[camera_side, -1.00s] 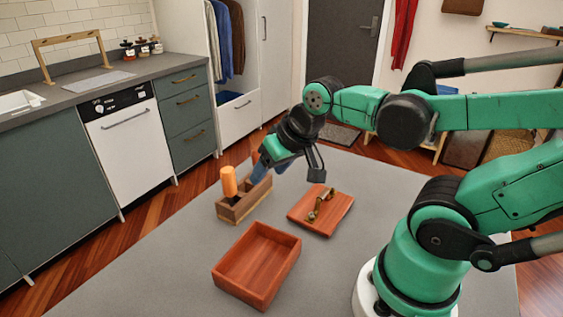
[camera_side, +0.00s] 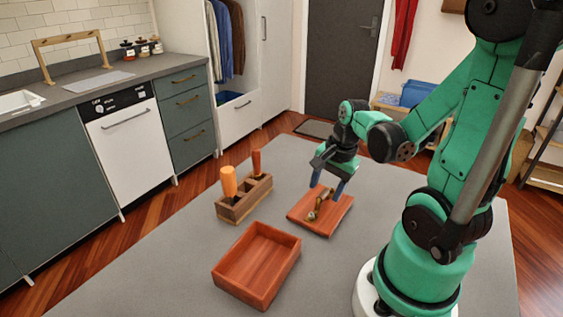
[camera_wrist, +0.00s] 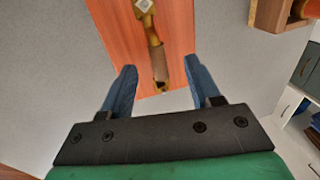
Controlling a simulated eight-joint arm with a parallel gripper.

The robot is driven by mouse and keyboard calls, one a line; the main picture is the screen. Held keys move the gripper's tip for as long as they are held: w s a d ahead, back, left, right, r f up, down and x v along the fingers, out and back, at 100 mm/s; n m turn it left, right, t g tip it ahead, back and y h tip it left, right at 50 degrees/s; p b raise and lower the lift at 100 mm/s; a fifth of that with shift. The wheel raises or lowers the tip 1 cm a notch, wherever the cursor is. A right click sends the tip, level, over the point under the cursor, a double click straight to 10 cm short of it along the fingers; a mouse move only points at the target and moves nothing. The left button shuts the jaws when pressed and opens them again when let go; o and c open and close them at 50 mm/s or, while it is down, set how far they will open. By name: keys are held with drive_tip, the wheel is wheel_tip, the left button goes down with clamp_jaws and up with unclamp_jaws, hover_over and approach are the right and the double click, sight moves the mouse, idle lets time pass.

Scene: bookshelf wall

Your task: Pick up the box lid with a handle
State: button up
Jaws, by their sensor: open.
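The box lid (camera_side: 332,220) is a flat reddish-brown wooden board lying on the grey table, with a brass-coloured handle (camera_side: 318,205) on top. My gripper (camera_side: 328,186) is above the lid's far part, pointing down, with its two blue fingers apart. In the wrist view the lid (camera_wrist: 122,43) lies below, and the handle (camera_wrist: 157,45) runs toward the gap between the open fingers (camera_wrist: 162,82). The handle's near end shows between the fingertips, and no finger visibly touches it. The open wooden box (camera_side: 232,265) stands empty on the table, nearer the camera.
A wooden holder (camera_side: 232,211) with orange-handled items stands left of the lid; its corner (camera_wrist: 265,14) shows at the wrist view's upper right. The grey table (camera_side: 170,270) is clear around the box. Kitchen cabinets stand beyond the table's left side.

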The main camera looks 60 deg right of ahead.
drive_tip(key=shift+w+f, duration=0.15)
drive_tip(key=shift+f, duration=0.6)
clamp_jaws()
